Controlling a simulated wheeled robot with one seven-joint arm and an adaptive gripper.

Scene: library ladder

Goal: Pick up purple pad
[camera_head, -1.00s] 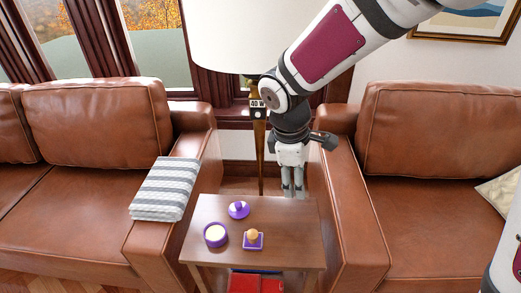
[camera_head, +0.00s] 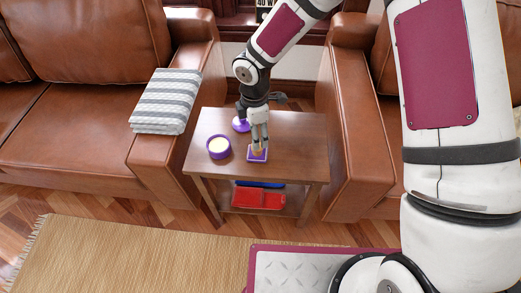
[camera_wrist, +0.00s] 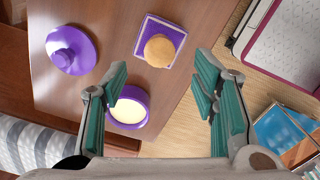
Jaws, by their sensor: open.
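The purple pad (camera_head: 250,158) is a flat square with a pale edge, lying near the front of the small wooden side table (camera_head: 300,150). In the head view my fingers partly hide the ball and pad. My gripper (camera_head: 259,146) points down over the pad. In the wrist view my gripper (camera_wrist: 162,88) has its teal-padded fingers spread wide with nothing between them. The pad appears beyond the fingertips, roughly centred between them.
A purple round tub with cream contents (camera_head: 219,147) stands left of the pad. A purple knobbed lid (camera_head: 240,125) lies behind it. Brown leather armrests flank the table. A striped folded blanket (camera_head: 166,100) lies on the left one. A red item (camera_head: 258,198) sits on the lower shelf.

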